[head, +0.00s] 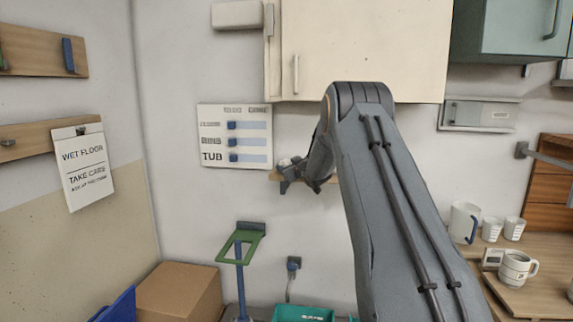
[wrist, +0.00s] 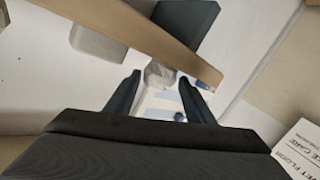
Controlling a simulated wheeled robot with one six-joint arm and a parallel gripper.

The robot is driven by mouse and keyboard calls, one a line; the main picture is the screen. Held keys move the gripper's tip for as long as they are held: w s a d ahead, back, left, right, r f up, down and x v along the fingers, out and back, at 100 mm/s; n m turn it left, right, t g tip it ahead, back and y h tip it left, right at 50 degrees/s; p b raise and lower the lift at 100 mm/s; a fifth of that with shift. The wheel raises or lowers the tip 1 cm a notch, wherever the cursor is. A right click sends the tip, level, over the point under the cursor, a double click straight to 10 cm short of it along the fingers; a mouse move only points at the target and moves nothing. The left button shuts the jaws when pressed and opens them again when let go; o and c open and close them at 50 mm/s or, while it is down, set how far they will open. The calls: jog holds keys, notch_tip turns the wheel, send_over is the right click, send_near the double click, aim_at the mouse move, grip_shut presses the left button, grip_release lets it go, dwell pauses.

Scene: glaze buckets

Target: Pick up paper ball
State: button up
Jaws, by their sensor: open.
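The paper ball (wrist: 160,74) is a small, pale grey, crumpled lump in the wrist view. It shows between the tips of my gripper's two dark fingers, at or just beyond them. My gripper (wrist: 159,79) is open, with a gap around the ball; I cannot tell whether either finger touches it. In the head view my gripper (head: 288,178) is at the small wooden shelf (head: 327,180) below the cabinet. My arm hides much of that shelf, and the ball is too small there to make out surely.
The cream cabinet (head: 360,45) hangs just above my arm. A sign board with blue markers (head: 235,136) is on the wall left of my gripper. A mug (head: 464,222) and cups stand on the right counter. A cardboard box (head: 180,290) is low at left.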

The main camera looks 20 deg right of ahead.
aim_at(287, 164)
jog(key=shift+w+d+f+p, duration=0.15)
jog(key=shift+w+p, duration=0.45)
jog(key=shift+w, duration=1)
jog(key=c, duration=0.7)
